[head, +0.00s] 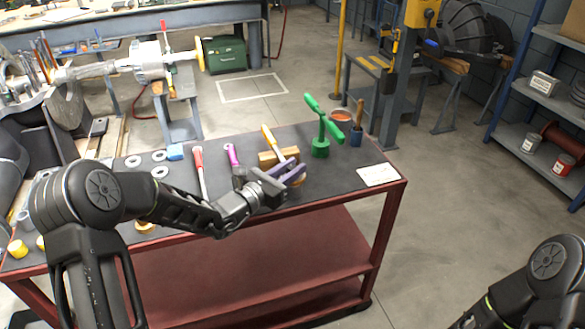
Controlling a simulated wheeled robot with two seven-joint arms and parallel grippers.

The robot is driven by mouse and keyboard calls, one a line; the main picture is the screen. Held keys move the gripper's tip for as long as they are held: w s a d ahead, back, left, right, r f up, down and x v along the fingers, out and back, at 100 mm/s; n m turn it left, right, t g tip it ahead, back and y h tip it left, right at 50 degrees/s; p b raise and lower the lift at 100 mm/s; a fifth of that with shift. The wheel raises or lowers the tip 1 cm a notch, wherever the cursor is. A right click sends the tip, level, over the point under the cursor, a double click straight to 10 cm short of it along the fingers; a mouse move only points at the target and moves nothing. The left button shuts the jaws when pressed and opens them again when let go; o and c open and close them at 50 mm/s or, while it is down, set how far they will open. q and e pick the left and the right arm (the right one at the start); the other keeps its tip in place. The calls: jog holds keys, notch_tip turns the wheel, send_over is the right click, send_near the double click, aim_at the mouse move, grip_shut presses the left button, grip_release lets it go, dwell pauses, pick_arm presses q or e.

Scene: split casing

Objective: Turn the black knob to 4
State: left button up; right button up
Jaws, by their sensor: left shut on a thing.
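My left gripper (296,175) reaches over the dark top of the red workbench (340,200), near its front edge. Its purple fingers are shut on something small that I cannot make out. A little tan shows just below the fingertips. I cannot pick out the black knob or any numbers in this view; the gripper may hide them. My right arm shows at the bottom right, but its gripper is out of view.
Beyond the gripper are a wooden block (268,160), a yellow-handled tool (269,137) and a green stand (320,147). A red-handled tool (198,160) and a pink-handled tool (232,155) lie left. A white card (378,175) lies right, with clear bench around it.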

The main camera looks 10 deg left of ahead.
pick_arm(q)
grip_shut()
jog(key=shift+f+y+b, duration=0.1)
jog(key=shift+y+b, duration=0.4)
jog(key=shift+b, duration=0.05)
jog(key=o, duration=0.9)
grip_release()
jog(key=shift+o, duration=0.2)
jog(key=shift+s, duration=0.1)
jog(key=v, duration=0.7)
jog(key=shift+s+a, duration=0.15)
jog(key=shift+s, duration=0.15)
